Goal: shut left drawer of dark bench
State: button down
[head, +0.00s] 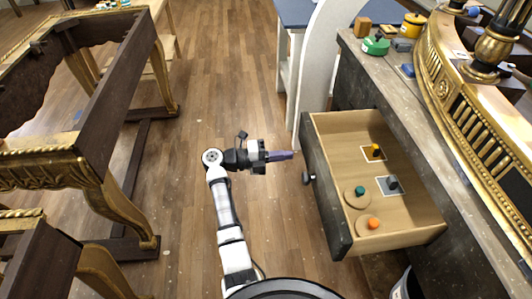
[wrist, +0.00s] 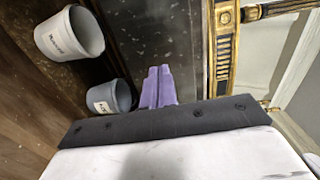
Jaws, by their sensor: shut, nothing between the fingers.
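The dark bench (head: 385,73) stands along the right of the head view. Its drawer is pulled out, with a dark front (head: 322,187), a round knob (head: 308,178) and a pale wooden inside (head: 405,170). My gripper (head: 292,155) has purple fingers held together, empty. In the head view the fingertips point right at the drawer front, just left of its far part and beyond the knob; a small gap shows. In the wrist view the shut fingers (wrist: 158,88) appear against a dark speckled panel (wrist: 165,45). The knob does not show there.
Small knobbed pieces, one yellow (head: 376,150) and one orange (head: 373,223), lie in the drawer. A white curved panel (head: 320,60) stands beyond it. Two buckets (wrist: 70,35) show at left in the wrist view. A gilt console frame (head: 95,120) stands left; open floor (head: 215,90) lies between.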

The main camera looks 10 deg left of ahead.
aim_at(377, 150)
jog(key=shift+p+x, duration=0.55)
jog(key=shift+x, duration=1.65)
jog(key=shift+d, duration=0.1)
jog(key=b+x, duration=0.2)
jog(key=x, duration=2.3)
jog(key=shift+f, duration=0.15)
jog(key=shift+w+d, duration=0.15)
jog(key=shift+d, duration=0.2)
jog(key=shift+d+r, duration=0.15)
jog(key=shift+r, duration=0.1)
